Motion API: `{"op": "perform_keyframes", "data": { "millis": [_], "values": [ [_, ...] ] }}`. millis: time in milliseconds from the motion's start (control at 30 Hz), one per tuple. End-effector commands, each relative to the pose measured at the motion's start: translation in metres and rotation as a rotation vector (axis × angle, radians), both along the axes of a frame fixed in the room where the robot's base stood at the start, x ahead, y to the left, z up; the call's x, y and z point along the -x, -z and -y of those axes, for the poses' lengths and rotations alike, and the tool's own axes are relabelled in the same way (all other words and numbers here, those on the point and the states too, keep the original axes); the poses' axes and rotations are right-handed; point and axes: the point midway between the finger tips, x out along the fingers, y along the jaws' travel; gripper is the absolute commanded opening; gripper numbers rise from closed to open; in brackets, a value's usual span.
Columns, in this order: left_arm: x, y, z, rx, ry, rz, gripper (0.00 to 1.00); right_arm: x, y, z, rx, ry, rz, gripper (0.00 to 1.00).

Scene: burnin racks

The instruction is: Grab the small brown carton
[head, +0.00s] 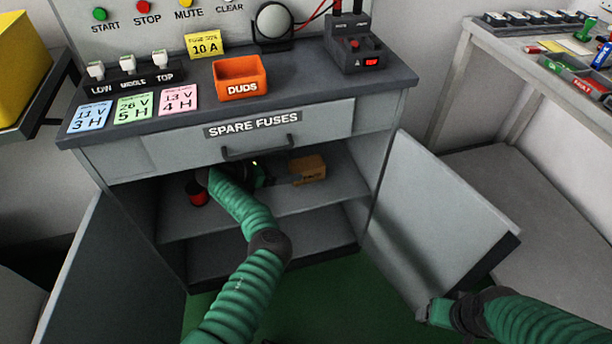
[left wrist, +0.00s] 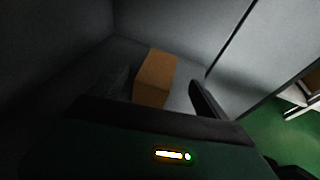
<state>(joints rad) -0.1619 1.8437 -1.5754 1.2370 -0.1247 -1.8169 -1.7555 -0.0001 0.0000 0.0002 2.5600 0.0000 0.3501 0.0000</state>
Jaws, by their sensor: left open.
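The small brown carton (head: 309,168) stands on the upper shelf inside the open cabinet, right of its middle. It also shows in the left wrist view (left wrist: 154,76), just beyond the gripper. My left gripper (head: 291,180) reaches into the cabinet from the left, its fingers pointing at the carton's left side. In the left wrist view, its dark fingers (left wrist: 162,95) are spread, with the carton ahead between them. Whether a finger touches the carton cannot be told. My right gripper (head: 428,312) is low at the right, near the open right door; its fingertips are unclear.
A red and black cylinder (head: 198,193) stands on the same shelf, left of my left arm. The cabinet doors are open at left (head: 110,270) and right (head: 440,220). The SPARE FUSES drawer (head: 250,135) is above. An orange DUDS bin (head: 240,82) sits on the worktop.

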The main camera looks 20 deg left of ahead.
Motion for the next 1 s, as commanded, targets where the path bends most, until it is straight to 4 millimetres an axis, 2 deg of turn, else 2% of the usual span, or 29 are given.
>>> {"op": "perform_keyframes", "data": {
  "millis": [200,333,567,1000],
  "values": [
    [-0.026,0.023,0.018,-0.001,0.003,0.003,0.86,0.0,0.037,0.0,0.0,0.0,0.0,0.71],
    [-0.038,0.023,0.03,0.0,0.003,0.002,0.86,0.0,0.042,0.0,0.0,0.0,0.0,0.71],
    [-0.04,0.02,0.031,-0.001,-0.001,0.001,0.86,0.0,0.039,0.0,0.0,0.0,0.0,0.71],
    [-0.039,0.02,0.031,-0.001,0.0,0.001,0.3,0.0,0.039,0.0,0.0,0.0,0.0,0.71]
  ]
}}
